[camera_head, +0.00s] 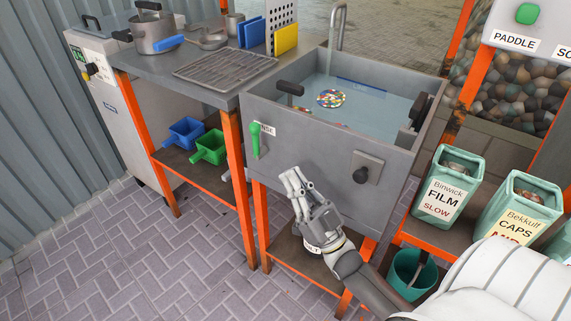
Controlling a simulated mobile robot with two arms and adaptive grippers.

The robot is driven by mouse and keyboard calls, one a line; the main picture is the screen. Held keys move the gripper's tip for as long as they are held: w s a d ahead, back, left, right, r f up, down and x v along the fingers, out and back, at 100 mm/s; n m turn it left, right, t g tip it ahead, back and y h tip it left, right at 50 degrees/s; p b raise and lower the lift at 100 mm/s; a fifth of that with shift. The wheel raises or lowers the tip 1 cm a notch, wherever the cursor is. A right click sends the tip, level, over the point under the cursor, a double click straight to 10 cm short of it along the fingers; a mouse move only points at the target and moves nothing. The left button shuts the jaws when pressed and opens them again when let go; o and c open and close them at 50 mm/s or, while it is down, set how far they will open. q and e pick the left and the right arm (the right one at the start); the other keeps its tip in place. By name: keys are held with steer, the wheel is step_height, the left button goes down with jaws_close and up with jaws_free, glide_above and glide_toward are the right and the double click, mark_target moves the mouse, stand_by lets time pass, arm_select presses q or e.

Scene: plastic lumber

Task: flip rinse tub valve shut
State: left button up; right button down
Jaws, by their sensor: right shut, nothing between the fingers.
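The rinse tub (312,138) is a grey metal basin holding water, with coloured flakes floating in it. On its front at the left is a green lever (255,139), standing upright beside a partly covered white label (267,129) ending in "NSE". A black knob (360,175) on a grey plate sits on the front at the right. My right gripper (292,181) is shut and empty in front of the tub, below and to the right of the green lever and apart from it. My left gripper is not in view.
A metal side table (190,62) at the left holds a pot (155,34) and coloured boards. Blue (187,132) and green (209,147) scoops lie on its lower shelf. Green bins (447,187) stand at the right. The brick floor (120,250) at the left is clear.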

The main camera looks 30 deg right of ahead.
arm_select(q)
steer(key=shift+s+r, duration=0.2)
arm_select(e)
steer(key=v, duration=0.4)
steer(key=shift+s+f, duration=0.2)
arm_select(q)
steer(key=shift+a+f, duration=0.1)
